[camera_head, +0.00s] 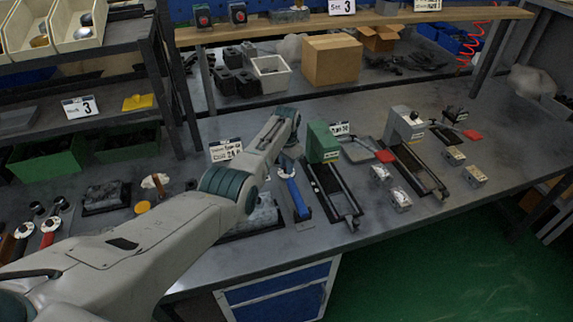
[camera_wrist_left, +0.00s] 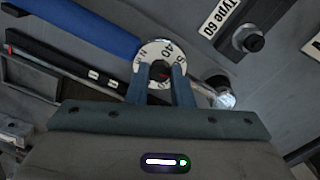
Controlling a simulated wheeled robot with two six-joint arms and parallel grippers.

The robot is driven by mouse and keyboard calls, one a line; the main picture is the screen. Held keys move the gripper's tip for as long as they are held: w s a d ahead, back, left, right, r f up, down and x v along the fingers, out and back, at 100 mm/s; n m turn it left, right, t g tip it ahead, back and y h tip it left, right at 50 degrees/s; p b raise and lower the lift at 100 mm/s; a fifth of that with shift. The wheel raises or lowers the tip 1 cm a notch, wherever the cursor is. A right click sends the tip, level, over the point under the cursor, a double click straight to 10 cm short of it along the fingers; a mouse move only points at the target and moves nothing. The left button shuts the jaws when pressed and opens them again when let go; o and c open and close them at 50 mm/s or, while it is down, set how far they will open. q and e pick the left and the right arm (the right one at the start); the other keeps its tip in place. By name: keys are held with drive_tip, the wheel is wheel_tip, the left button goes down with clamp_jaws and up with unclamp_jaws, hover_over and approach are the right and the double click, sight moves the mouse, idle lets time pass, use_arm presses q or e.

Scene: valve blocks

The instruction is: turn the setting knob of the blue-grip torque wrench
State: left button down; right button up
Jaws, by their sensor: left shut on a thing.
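The blue-grip torque wrench (camera_head: 299,198) lies on the grey bench, its blue grip pointing toward the front edge. In the left wrist view its blue grip (camera_wrist_left: 95,25) runs to the upper left. A white dial ring (camera_wrist_left: 166,48) with black figures, 40 among them, sits at the end of the grip. My left gripper (camera_wrist_left: 162,78) is at the dial, its two fingers shut on the dark setting knob, which is partly hidden between them. In the head view my left gripper (camera_head: 288,158) is over the wrench's far end, its fingertips hard to make out. My right gripper is out of view.
A green block fixture (camera_head: 322,142) with dark rails stands just right of the wrench, and a grey block fixture (camera_head: 405,124) beyond it. Several small metal blocks lie farther right. A "Type 60" label (camera_wrist_left: 222,22) and a bolt (camera_wrist_left: 247,39) show near the gripper.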

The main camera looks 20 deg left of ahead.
use_arm(q)
drive_tip(key=shift+m, duration=1.2)
drive_tip(key=c, duration=1.3)
unclamp_jaws()
